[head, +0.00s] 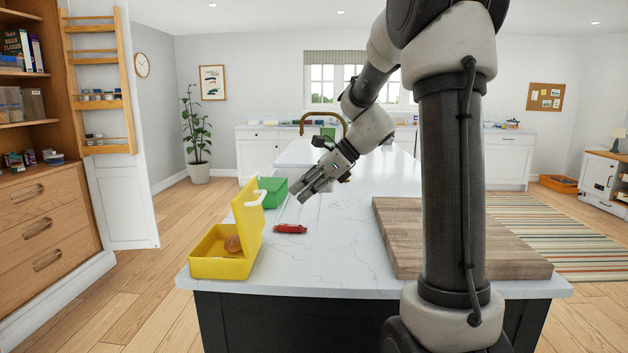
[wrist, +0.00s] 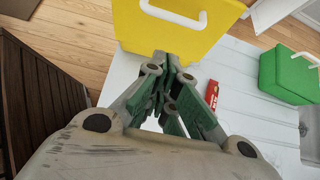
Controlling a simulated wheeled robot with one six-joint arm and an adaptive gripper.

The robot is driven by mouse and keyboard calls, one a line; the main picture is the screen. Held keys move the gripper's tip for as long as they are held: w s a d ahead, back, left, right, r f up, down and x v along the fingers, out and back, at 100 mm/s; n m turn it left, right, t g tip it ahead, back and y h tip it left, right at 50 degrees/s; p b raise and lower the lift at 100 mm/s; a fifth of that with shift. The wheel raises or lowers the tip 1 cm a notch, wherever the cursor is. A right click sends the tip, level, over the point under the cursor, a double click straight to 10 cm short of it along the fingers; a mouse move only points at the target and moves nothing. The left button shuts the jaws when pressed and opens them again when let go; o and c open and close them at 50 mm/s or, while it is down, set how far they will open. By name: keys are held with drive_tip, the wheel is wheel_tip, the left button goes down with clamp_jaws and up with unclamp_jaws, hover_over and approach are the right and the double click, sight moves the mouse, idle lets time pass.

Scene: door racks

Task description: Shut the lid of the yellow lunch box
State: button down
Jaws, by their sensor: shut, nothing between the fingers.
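The yellow lunch box (head: 222,266) sits at the near left corner of the white island top. Its lid (head: 247,217) stands raised on the right side, with a white handle, and the box is open. A round brown item (head: 233,243) lies inside. My gripper (head: 297,194) is shut and empty, in the air to the right of the raised lid and above the counter. In the wrist view the lid's outer face (wrist: 185,28) fills the top middle, just beyond my closed fingertips (wrist: 175,58). I cannot tell whether they touch it.
A green lunch box (head: 271,190) stands behind the yellow one. A red item (head: 290,229) lies on the counter (head: 325,262) right of the lid. A thick wooden board (head: 395,235) covers the right part of the island.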

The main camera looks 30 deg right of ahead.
drive_tip(key=w+a+f, duration=0.1)
drive_tip(key=w+a, duration=0.2)
drive_tip(key=a, duration=0.2)
drive_tip(key=shift+a+f, duration=0.15)
drive_tip(key=shift+f, duration=0.15)
